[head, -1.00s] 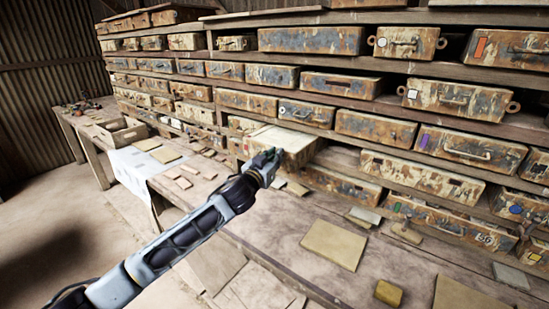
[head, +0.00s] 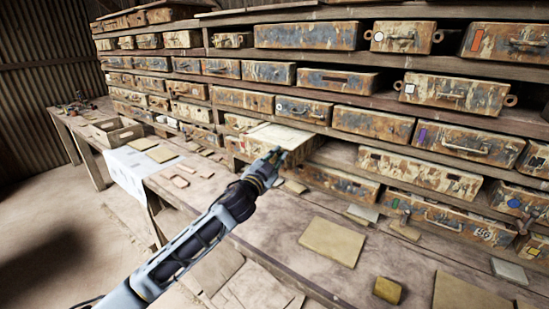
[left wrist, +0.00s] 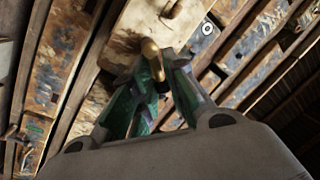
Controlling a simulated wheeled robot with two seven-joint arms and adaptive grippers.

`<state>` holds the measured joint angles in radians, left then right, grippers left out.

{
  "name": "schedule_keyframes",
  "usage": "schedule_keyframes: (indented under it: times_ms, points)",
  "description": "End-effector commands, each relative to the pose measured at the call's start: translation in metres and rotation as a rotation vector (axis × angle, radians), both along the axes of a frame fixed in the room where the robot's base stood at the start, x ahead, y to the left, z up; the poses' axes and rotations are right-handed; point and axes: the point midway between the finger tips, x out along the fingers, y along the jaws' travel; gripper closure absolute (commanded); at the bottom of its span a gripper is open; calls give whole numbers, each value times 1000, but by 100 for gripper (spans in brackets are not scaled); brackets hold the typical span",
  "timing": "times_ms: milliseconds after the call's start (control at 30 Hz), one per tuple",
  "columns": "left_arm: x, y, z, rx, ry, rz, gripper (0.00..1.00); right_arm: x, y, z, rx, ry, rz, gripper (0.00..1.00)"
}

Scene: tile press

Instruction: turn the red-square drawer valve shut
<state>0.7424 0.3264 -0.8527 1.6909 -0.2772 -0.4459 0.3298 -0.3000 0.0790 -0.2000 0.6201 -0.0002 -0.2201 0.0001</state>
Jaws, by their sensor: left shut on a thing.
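My left gripper (head: 277,156) is in front of a drawer with a pale top (head: 284,134) that sticks out from the shelf. In the left wrist view, its fingers (left wrist: 150,75) are shut on a brass-coloured knob (left wrist: 150,52) at the pale drawer front (left wrist: 135,35). A second brownish knob (left wrist: 175,8) shows farther up. The fingers hide part of the drawer front, and I cannot make out a red square on it. A red-orange upright mark (head: 477,41) is on another drawer at the upper right. My right gripper is not in view.
Rows of worn drawers (head: 375,122) fill the shelves. Flat tiles (head: 332,241) and a small yellow block (head: 388,290) lie on the bench (head: 270,225). An open wooden crate (head: 118,131) stands at the left. Bare bench lies between the tiles.

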Motion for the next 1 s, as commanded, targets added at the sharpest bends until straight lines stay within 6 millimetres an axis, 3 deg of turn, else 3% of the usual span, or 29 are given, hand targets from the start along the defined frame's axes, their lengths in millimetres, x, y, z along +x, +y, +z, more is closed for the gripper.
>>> schedule_keyframes:
  times_ms: [333,667,1000]
  points:
    - [-4,-5,-9,246,-202,0,100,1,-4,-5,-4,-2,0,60]
    - [-6,-8,-18,486,-398,-1,100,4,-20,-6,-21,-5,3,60]
    - [-7,-9,-26,665,-546,-1,100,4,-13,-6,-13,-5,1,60]
